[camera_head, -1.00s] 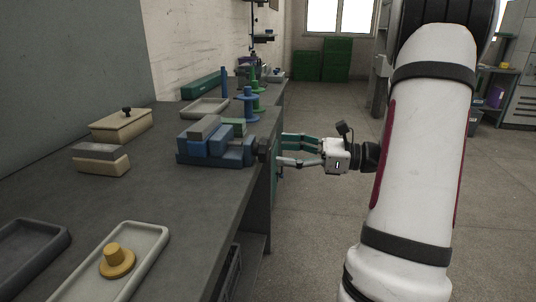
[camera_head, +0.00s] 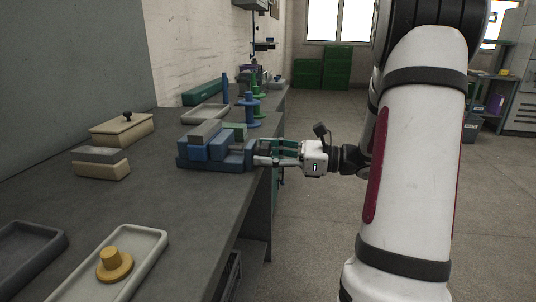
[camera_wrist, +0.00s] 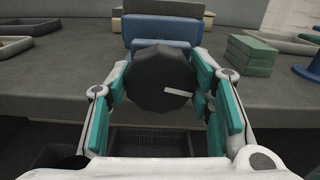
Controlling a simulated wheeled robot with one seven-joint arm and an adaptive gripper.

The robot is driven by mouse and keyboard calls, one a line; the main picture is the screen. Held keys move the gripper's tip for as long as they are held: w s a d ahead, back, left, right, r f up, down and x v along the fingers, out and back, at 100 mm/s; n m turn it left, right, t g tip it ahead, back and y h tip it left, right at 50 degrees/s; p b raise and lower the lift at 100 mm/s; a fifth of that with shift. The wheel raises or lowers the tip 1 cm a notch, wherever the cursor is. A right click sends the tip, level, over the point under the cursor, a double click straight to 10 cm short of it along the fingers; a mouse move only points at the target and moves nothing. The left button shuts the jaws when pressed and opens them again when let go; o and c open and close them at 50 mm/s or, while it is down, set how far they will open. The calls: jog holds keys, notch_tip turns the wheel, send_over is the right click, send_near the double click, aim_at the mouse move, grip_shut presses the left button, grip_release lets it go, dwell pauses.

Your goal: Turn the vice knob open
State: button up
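The blue vice (camera_head: 212,150) sits on the bench near its right edge, with a grey block on top. Its dark round knob faces me in the wrist view (camera_wrist: 158,80) and bears a short white mark, tilted slightly down to the right. My gripper (camera_head: 260,152) reaches in from the right over the bench edge. Its teal-padded fingers, also seen in the wrist view (camera_wrist: 162,75), stand apart on the left and right sides of the knob. I cannot tell whether the pads touch it. In the head view the fingers largely hide the knob.
A beige lidded box (camera_head: 122,129) and a grey-topped block (camera_head: 101,163) lie left of the vice. A tray (camera_head: 72,284) with a yellow knobbed piece (camera_head: 114,265) is in front. Blue and green spools (camera_head: 248,108) stand behind. Open floor lies right of the bench.

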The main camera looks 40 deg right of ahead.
jog(key=shift+n, duration=0.4)
jog(key=shift+f+n+b, duration=0.1)
jog(key=shift+n+b, duration=0.85)
jog(key=shift+n, duration=1.65)
jog(key=o, duration=1.2)
jog(key=shift+c, duration=0.2)
